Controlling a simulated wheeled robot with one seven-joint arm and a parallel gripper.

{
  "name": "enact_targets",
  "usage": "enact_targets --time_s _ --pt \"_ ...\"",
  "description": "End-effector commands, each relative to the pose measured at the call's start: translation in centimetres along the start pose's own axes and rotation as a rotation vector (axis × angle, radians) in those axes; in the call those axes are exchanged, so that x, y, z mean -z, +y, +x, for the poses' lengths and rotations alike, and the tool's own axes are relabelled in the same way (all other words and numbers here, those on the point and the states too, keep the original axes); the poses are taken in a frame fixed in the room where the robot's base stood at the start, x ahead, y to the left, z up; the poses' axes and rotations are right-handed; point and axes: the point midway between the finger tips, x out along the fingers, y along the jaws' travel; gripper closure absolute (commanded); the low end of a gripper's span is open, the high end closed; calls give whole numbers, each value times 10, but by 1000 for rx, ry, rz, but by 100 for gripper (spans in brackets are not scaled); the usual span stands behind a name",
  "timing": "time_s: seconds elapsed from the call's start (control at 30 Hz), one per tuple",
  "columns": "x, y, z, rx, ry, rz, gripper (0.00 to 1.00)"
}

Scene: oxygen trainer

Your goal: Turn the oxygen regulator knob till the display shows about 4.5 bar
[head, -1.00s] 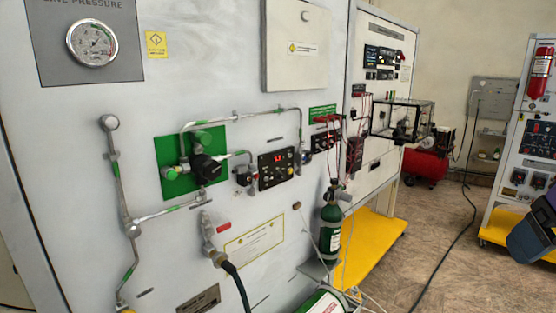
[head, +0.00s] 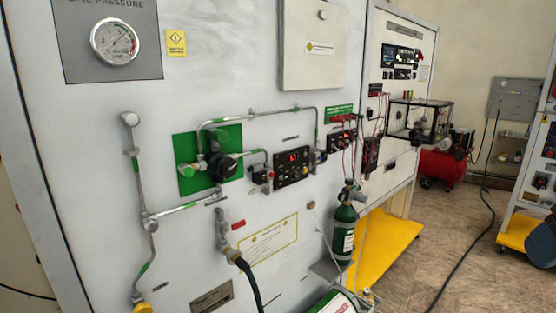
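A black round knob (head: 223,167), which looks like the oxygen regulator knob, sits on the pipework in front of a green plate (head: 187,185) on the large white panel. To its right a black display unit (head: 291,169) shows lit red digits, too small to read. A round dial gauge (head: 114,42) is on a grey plate at the upper left. My gripper is not in view, so its distance from the knob cannot be told.
Metal pipes stand out from the panel around the knob. Below hang a valve with a black hose (head: 244,278) and a green gas bottle (head: 343,238). A yellow base (head: 385,243) juts out at the right. Brown floor (head: 445,225) is open beyond it.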

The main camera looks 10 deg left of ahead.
Motion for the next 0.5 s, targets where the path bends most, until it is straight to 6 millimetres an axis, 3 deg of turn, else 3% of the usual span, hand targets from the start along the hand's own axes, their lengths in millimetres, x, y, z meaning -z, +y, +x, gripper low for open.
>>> enact_targets --time_s 0.17,0.27,0.5 --pt "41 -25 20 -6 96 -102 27" --pt "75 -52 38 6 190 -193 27" --pt "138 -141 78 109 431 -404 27"
